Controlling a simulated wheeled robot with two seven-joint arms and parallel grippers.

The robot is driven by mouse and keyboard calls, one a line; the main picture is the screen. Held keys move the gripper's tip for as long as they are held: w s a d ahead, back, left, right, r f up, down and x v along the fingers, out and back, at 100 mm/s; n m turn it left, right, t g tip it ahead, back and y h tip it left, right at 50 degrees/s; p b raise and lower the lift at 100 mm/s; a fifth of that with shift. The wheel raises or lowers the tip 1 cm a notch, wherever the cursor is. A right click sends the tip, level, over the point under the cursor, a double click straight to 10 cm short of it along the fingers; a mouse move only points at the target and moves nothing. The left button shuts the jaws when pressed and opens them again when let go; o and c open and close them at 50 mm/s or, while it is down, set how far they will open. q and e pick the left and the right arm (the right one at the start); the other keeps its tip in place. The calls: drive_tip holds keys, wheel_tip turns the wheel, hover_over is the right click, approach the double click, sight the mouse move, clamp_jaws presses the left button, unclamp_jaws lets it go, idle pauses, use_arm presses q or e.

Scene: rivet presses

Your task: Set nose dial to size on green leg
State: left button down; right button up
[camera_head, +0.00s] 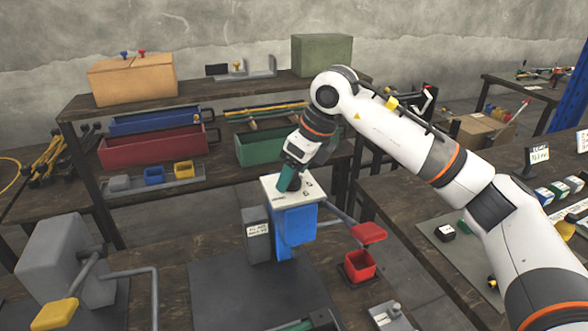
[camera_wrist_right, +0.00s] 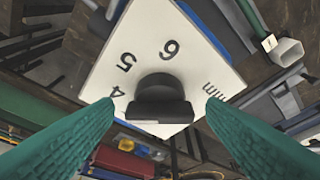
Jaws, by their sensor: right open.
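The nose dial is a white plate (camera_head: 272,186) on top of a blue press (camera_head: 295,228). In the right wrist view the dial plate (camera_wrist_right: 200,62) shows 4, 5, 6 and "mm" around a black knob (camera_wrist_right: 160,97). My right gripper (camera_head: 287,182) points down at the dial, and its green fingers (camera_wrist_right: 160,118) stand open on either side of the knob, with gaps visible. I cannot tell which number the knob points to. A green and dark piece (camera_head: 300,326) is cut off at the bottom edge; I cannot tell whether it is the green leg. My left gripper is not seen.
A red-ended lever (camera_head: 368,232) and a red bin (camera_head: 360,265) stand right of the press. A grey press (camera_head: 68,260) with a yellow handle is at left. A small sign (camera_head: 258,230) is too small to read. Shelves with trays stand behind. A dark mat (camera_head: 220,290) lies in front.

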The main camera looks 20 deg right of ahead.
drive_tip(key=shift+f, duration=0.2)
drive_tip(key=c, duration=1)
